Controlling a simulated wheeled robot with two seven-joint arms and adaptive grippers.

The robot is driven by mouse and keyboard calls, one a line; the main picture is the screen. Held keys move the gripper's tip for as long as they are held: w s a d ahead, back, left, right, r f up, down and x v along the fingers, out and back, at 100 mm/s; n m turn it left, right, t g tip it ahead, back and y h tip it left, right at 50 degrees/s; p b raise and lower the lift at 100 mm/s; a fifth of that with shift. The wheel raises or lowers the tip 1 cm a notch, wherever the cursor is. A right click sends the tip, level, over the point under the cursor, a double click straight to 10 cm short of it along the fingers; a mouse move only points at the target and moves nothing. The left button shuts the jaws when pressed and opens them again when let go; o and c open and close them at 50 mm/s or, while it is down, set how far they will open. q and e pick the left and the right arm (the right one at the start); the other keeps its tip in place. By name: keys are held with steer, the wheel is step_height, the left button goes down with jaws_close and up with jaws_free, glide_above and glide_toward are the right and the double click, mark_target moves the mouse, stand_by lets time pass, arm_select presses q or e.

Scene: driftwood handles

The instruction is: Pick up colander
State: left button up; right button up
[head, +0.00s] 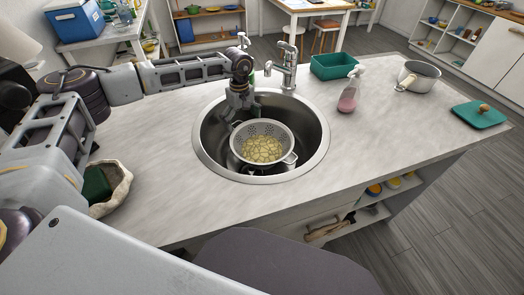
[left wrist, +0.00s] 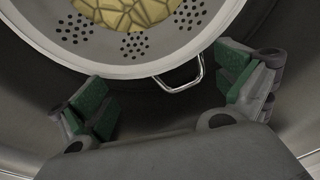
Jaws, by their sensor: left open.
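The colander (head: 262,143) is grey metal with small holes and holds pale yellow pieces. It sits inside the round sink (head: 205,150), and its handles show at the upper left and lower right. My left gripper (head: 240,110) is over the sink at the colander's upper left edge. In the left wrist view the colander (left wrist: 150,65) fills the top, with its wire handle (left wrist: 182,80) pointing between the open green-padded fingers of the gripper (left wrist: 165,105). The fingers are apart and do not visibly touch the handle. My right gripper is not in view.
A faucet (head: 287,70) stands behind the sink. The counter in front of the sink is clear.

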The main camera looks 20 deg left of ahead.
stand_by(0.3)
arm_select(q)
steer(key=c, duration=2.1)
steer(key=shift+r, duration=5)
